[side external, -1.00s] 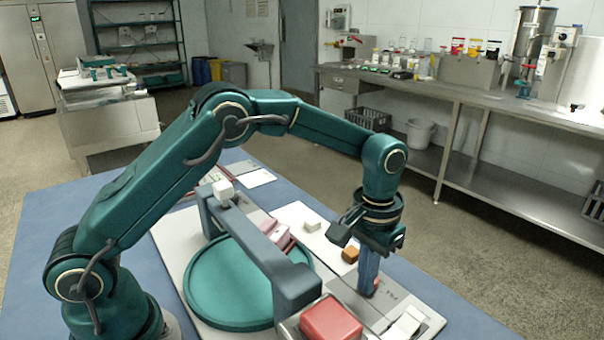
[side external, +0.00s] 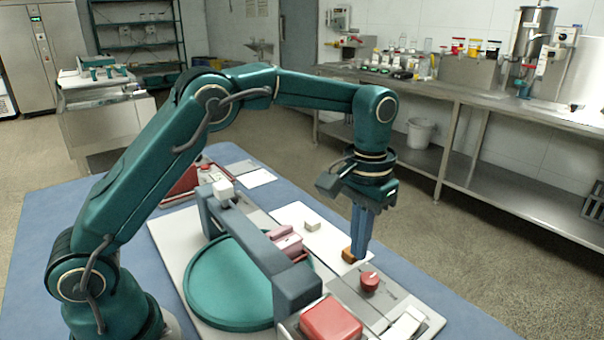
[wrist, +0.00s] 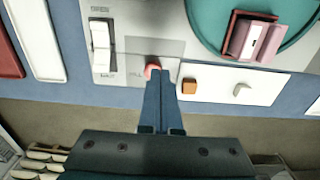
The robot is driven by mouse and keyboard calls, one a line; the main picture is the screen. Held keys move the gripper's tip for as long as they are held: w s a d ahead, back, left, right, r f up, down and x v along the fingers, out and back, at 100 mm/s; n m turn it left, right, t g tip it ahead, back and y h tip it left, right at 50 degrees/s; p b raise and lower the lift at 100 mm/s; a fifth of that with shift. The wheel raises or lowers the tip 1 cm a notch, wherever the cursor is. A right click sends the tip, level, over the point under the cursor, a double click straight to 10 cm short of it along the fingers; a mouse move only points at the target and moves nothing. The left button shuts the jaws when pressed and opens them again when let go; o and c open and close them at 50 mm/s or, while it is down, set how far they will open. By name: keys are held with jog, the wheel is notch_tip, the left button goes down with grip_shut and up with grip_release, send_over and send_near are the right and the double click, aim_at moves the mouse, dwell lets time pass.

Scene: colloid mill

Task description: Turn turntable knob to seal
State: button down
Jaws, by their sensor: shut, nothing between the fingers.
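The red round knob (side external: 369,282) stands on a grey panel with small, unreadable lettering beside it. In the wrist view the knob (wrist: 152,69) is partly hidden by my fingers. My gripper (side external: 357,262) points down, with its blue fingers shut and empty. The fingertips are just behind the knob in the side view, close to an orange-brown block, apart from the knob. The fingertips (wrist: 162,71) overlap the knob's edge in the wrist view. The green turntable disc (side external: 222,285) lies left of the knob, under a grey bridge (side external: 258,245).
A white rocker switch (side external: 405,323) and a large red button (side external: 331,318) are near the front. The orange-brown block (side external: 347,255) and a whitish block (side external: 312,225) sit on a white plate. Pink pieces (side external: 287,238) lie by the bridge. A blue table surrounds the board.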

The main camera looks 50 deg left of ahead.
aim_at(369, 283)
jog(key=shift+a+f, duration=0.15)
jog(key=shift+f, duration=3.3)
jog(key=shift+w, duration=0.25)
jog(key=shift+d, duration=1.1)
jog(key=shift+w+d, duration=0.1)
